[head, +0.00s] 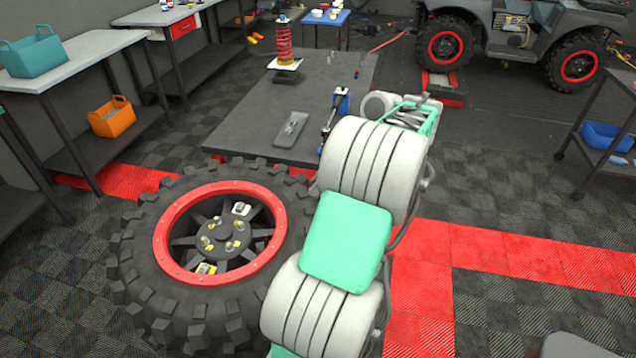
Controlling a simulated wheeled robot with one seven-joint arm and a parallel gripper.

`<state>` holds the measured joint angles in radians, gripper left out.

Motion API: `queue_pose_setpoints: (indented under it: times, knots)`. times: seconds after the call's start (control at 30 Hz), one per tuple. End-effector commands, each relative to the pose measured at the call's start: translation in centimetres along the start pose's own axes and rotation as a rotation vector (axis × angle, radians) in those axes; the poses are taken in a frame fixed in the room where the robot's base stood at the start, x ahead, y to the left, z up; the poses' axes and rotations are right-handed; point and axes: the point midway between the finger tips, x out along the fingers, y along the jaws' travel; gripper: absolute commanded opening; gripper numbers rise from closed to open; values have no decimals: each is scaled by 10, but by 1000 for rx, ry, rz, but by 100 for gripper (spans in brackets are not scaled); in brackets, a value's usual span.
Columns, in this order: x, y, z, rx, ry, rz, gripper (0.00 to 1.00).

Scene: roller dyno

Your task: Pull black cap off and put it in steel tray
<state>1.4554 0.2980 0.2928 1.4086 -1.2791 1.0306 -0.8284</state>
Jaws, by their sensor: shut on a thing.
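The steel tray (291,130) is a small flat grey tray lying on the dark grey platform, left of my arm. It looks empty at this distance. My gripper (412,116) is at the far end of my green and white arm, over the platform's right side and to the right of the tray. My arm hides much of it, and its fingertips do not show clearly. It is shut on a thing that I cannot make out. I cannot pick out the black cap. A blue and black upright part (338,112) stands between the tray and my gripper.
A large tyre with a red-ringed rim (178,268) lies at the front left. A red coil spring (284,46) stands at the platform's back. Benches line the left, with a teal tote (34,55) and an orange tote (112,118). A vehicle (520,30) stands at the back right.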

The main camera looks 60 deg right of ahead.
Motion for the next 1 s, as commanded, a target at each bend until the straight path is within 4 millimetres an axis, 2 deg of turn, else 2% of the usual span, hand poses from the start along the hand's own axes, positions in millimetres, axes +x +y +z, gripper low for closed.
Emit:
queue_pose_setpoints:
  times: [1.0]
  knots:
    - [-20,0,-13,0,0,0,0]
